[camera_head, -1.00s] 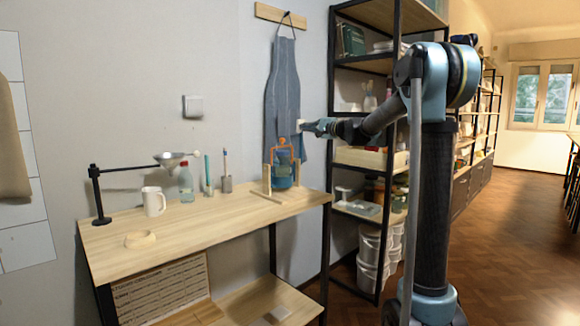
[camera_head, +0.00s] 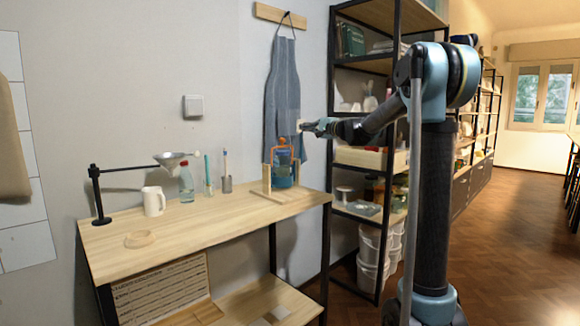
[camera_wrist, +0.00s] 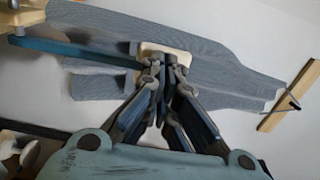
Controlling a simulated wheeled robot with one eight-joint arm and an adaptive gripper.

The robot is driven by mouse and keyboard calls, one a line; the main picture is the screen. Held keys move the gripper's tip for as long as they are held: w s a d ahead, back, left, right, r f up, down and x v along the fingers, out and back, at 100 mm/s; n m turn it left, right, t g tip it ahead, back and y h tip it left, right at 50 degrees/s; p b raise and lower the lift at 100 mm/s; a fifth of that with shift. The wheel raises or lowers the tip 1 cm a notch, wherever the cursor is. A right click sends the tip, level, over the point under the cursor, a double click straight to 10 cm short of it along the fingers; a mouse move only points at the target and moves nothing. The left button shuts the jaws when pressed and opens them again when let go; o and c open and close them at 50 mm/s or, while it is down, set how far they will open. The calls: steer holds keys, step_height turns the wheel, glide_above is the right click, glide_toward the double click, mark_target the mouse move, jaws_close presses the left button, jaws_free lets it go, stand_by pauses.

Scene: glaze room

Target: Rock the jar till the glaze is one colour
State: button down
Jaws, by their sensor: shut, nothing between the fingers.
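The blue jar (camera_head: 283,178) sits in an orange frame (camera_head: 281,142) on a wooden stand (camera_head: 266,178) at the table's right end. The glaze inside is too small to judge. My gripper (camera_head: 304,127) is above and right of the jar, in front of the apron and apart from the jar. In the wrist view my gripper (camera_wrist: 166,62) is shut and empty, its fingertips over a small pale block (camera_wrist: 165,50). I cannot tell whether they touch it. A dark blue bar (camera_wrist: 75,50) runs towards this block from the upper left.
The table (camera_head: 215,222) also holds a white mug (camera_head: 153,201), a pale ring (camera_head: 139,239), a bottle (camera_head: 187,185), a cup with tools (camera_head: 226,184) and a funnel on an arm (camera_head: 171,159). The apron (camera_head: 283,95) hangs behind my gripper; the shelf unit (camera_head: 330,105) stands close on the right.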

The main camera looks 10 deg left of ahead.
mark_target(298, 128)
steer(key=shift+w+a, duration=0.1)
stand_by(0.3)
steer(key=shift+x, duration=1.8)
steer(key=shift+a+f, duration=0.1)
steer(key=shift+w+a+f, duration=0.25)
steer(key=shift+w+a, duration=0.3)
steer(key=shift+a, duration=0.1)
steer(key=shift+w+a+f, duration=0.25)
steer(key=shift+w+a, duration=0.3)
steer(key=shift+a, duration=0.2)
steer(key=shift+s+d+r, duration=0.3)
steer(key=shift+s+d, duration=0.35)
steer(key=shift+d, duration=0.25)
steer(key=v, duration=0.5)
steer(key=shift+s+d+r, duration=0.2)
steer(key=shift+d+r, duration=0.1)
steer(key=shift+r, duration=0.05)
